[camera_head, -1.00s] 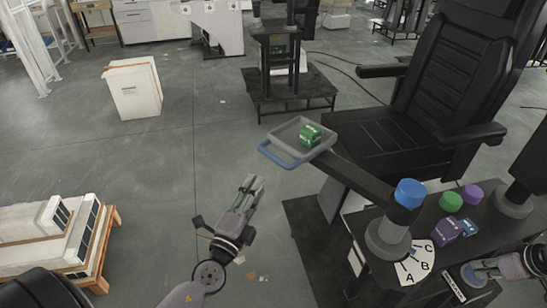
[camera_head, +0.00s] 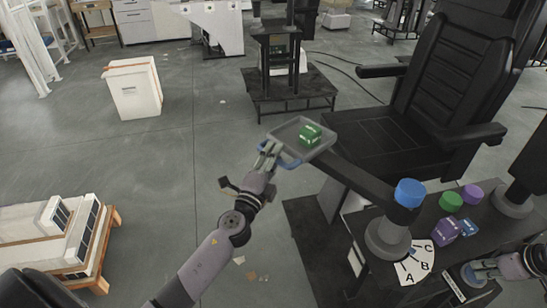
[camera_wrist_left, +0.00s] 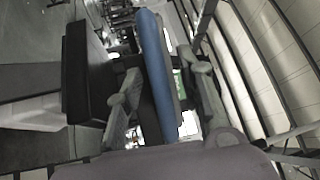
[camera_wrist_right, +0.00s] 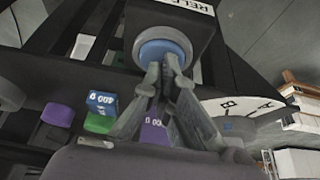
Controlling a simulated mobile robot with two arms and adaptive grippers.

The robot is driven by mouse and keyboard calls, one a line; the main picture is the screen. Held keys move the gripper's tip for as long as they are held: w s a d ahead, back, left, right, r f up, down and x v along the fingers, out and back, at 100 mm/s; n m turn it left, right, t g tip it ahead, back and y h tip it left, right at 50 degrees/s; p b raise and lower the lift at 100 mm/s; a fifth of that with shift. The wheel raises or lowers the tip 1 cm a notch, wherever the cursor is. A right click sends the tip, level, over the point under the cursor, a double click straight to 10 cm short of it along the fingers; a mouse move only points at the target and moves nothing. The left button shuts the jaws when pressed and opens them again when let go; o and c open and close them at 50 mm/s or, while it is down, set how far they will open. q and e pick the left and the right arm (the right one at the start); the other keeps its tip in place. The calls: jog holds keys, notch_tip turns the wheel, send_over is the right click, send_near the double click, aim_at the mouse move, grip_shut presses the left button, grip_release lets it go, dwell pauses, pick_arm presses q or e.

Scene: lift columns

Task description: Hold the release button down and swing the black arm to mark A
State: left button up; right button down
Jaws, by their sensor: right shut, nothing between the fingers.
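The black arm (camera_head: 355,181) runs from a grey hub with a blue cap (camera_head: 409,193) to a grey tray (camera_head: 285,134) with a blue handle, which also shows in the left wrist view (camera_wrist_left: 158,80). My left gripper (camera_head: 268,150) is open, its fingers on either side of the handle, with gaps showing. The white dial (camera_head: 407,271) with marks A, B and C lies beside the hub. The blue release button (camera_wrist_right: 160,54) sits on a dark box. My right gripper (camera_wrist_right: 165,65) is shut and empty, its tips at the button; I cannot tell whether it is pressed.
A green block (camera_head: 309,136) lies in the tray. Green (camera_head: 451,201) and purple (camera_head: 472,193) round knobs and small blocks stand on the black console. A black chair (camera_head: 440,90) stands behind the arm.

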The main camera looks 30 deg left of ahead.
pick_arm(q)
jog(key=shift+c, duration=0.2)
grip_shut()
dwell(0.6)
